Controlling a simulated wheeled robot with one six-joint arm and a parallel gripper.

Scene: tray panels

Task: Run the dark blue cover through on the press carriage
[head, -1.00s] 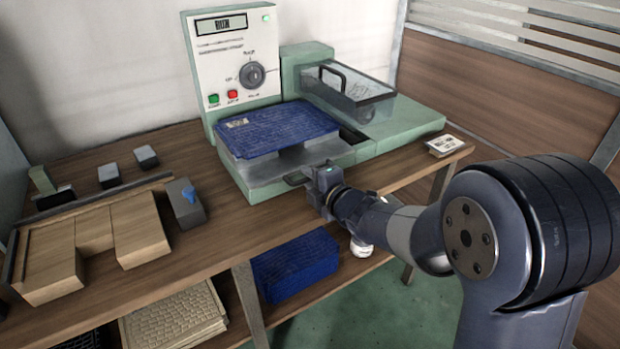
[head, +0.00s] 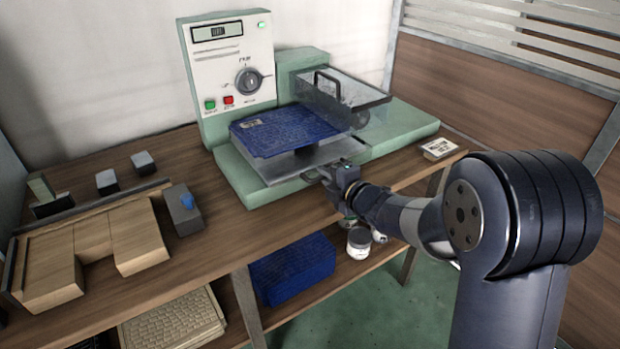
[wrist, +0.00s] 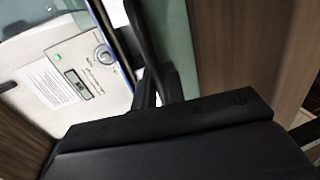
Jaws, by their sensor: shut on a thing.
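The dark blue cover (head: 282,132) lies flat on the press carriage (head: 290,168), a grey plate on the green press bed. The cover's right end is under the clear guard (head: 340,98) of the press. My gripper (head: 328,174) is at the carriage's front edge, below and in front of the cover. It is shut on what looks like the carriage's handle, mostly hidden by the jaws. In the wrist view my dark gripper body fills the bottom, and a thin blue edge shows near the top.
The control panel (head: 230,65) with dial, display and buttons stands behind. A blue bin (head: 292,268) and a jar (head: 358,243) are below.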

